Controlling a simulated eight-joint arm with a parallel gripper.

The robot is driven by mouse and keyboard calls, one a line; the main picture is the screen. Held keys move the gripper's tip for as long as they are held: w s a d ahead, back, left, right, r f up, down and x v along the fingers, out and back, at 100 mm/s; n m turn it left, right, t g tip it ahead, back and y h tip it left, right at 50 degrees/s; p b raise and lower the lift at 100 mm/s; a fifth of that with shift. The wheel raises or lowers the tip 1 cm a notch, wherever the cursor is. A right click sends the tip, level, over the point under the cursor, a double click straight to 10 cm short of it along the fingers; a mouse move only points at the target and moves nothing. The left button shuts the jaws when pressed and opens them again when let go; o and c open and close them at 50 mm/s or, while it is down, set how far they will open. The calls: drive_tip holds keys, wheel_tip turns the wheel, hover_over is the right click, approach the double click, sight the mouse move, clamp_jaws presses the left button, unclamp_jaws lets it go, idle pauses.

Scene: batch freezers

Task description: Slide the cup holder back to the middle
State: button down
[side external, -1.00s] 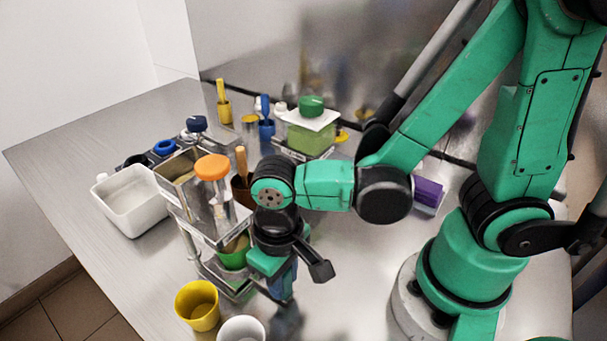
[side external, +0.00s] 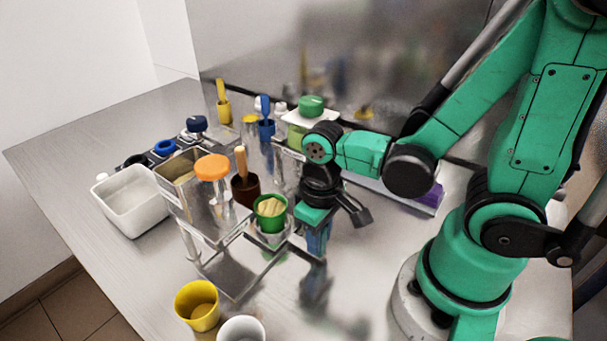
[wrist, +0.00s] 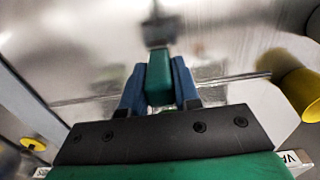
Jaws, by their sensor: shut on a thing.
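The cup holder (side external: 271,239) is a small clear or metallic piece on the rail (side external: 240,283) in front of the metal freezer with the orange lid (side external: 212,167). A green cup (side external: 270,224) with pale yellow contents stands upright in it. My gripper (side external: 317,250) points down just right of the cup, low over the table. Its blue fingers (wrist: 158,88) are shut on part of the cup holder.
A brown cup (side external: 245,192) with a wooden stick stands behind the green cup. A yellow cup (side external: 197,308) and a white cup (side external: 242,331) stand in front. A white tub (side external: 131,205) is at the left.

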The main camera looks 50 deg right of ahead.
drive_tip(key=shift+d, duration=1.4)
drive_tip(key=c, duration=0.6)
unclamp_jaws()
drive_tip(key=shift+c, duration=0.2)
drive_tip(key=shift+r, duration=0.1)
drive_tip(key=shift+r, duration=2.7)
